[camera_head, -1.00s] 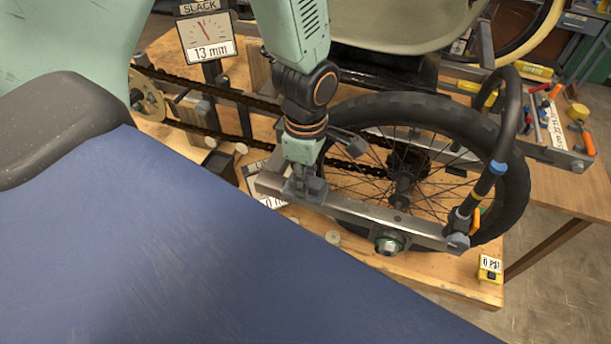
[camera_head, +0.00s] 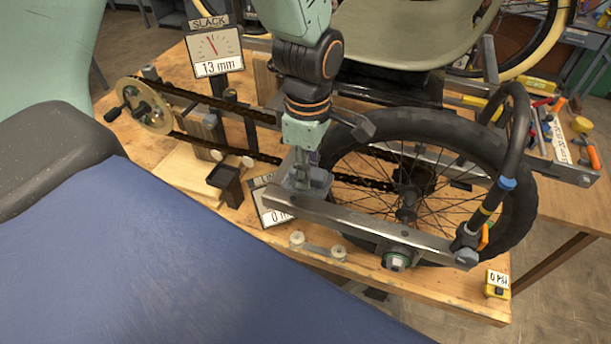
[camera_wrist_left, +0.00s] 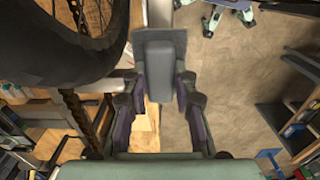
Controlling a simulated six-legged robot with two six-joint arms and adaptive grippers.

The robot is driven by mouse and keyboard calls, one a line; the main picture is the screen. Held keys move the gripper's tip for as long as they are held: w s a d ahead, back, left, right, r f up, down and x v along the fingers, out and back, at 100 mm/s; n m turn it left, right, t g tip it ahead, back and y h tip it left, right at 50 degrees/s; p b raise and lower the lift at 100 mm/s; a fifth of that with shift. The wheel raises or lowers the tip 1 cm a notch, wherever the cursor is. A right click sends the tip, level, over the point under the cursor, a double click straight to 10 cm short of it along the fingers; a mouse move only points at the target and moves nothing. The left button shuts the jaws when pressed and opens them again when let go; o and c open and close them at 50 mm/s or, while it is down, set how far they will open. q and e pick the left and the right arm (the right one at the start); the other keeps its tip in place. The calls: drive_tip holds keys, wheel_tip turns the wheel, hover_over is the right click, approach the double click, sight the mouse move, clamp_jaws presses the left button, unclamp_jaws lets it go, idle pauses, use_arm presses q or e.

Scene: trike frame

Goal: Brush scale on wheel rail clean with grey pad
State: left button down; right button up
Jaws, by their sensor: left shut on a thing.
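The wheel rail (camera_head: 350,222) is a grey metal bar along the near side of the black-tyred wheel (camera_head: 484,145). My left gripper (camera_head: 308,180) is over the rail's left end, pointing down. It is shut on the grey pad, which shows in the left wrist view (camera_wrist_left: 158,72) as a block between the two fingers (camera_wrist_left: 160,95). In the head view the pad is hard to tell from the fingers. I cannot tell whether it touches the rail. No scale can be made out on the rail. My right gripper is not in view.
A chain (camera_head: 220,105) runs left of the wheel to a chainring (camera_head: 147,107). A gauge reading 13 mm (camera_head: 214,52) stands behind it. A small black holder (camera_head: 226,184) and a yellow 0 PSI box (camera_head: 497,284) are on the wooden bench (camera_head: 455,295). A curved black hose rises at the wheel's right.

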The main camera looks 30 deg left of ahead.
use_arm(q)
drive_tip(key=shift+s+a+r, duration=0.15)
drive_tip(key=shift+a+r, duration=0.05)
drive_tip(key=shift+r, duration=0.75)
drive_tip(key=shift+d, duration=0.25)
drive_tip(key=shift+a, duration=0.2)
drive_tip(key=shift+a, duration=0.1)
